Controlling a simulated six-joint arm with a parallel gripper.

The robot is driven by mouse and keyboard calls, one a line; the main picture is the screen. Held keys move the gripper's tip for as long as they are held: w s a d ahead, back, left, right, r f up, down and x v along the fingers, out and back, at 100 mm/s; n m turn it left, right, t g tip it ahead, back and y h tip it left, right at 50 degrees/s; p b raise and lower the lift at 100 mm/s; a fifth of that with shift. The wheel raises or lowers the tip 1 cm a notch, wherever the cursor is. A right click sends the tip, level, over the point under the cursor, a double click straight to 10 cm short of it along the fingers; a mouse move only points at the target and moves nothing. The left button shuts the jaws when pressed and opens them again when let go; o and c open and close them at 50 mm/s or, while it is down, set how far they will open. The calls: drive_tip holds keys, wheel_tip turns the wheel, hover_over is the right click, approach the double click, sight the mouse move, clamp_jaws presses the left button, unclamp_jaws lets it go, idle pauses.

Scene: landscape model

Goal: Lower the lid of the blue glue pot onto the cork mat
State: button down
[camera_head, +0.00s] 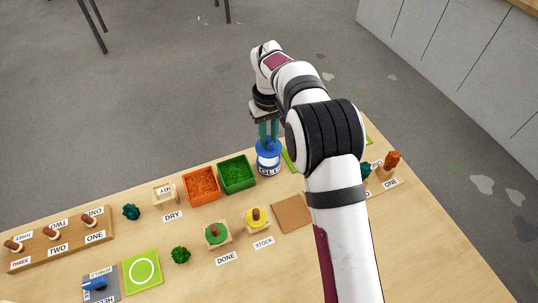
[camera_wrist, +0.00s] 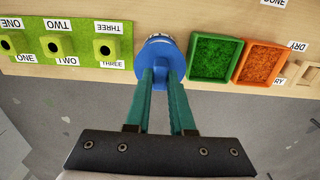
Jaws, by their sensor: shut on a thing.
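The blue glue pot (camera_head: 268,166), with its GLUE label, stands near the table's far edge. My gripper (camera_head: 268,138) points down over it with teal fingers shut on the blue lid (camera_head: 268,147). In the wrist view my gripper (camera_wrist: 163,72) is also closed on the blue lid (camera_wrist: 163,55). The lid is at the pot's mouth; I cannot tell whether there is a gap between them. The cork mat (camera_head: 293,214) is a bare brown square nearer the camera, just left of my arm, partly hidden by it.
Left of the pot are a green tray (camera_head: 237,174) and an orange tray (camera_head: 201,187). My arm hides part of the table.

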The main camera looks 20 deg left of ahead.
drive_tip(key=shift+r, duration=0.5)
drive_tip(key=s+d+f, duration=0.4)
drive_tip(key=s+d, duration=0.7)
drive_tip(key=shift+s+d+f, duration=0.1)
drive_tip(key=shift+f, duration=1.4)
drive_tip(key=shift+s+d+f, duration=0.1)
drive_tip(key=shift+f, duration=1.35)
drive_tip(key=c, duration=0.7)
unclamp_jaws()
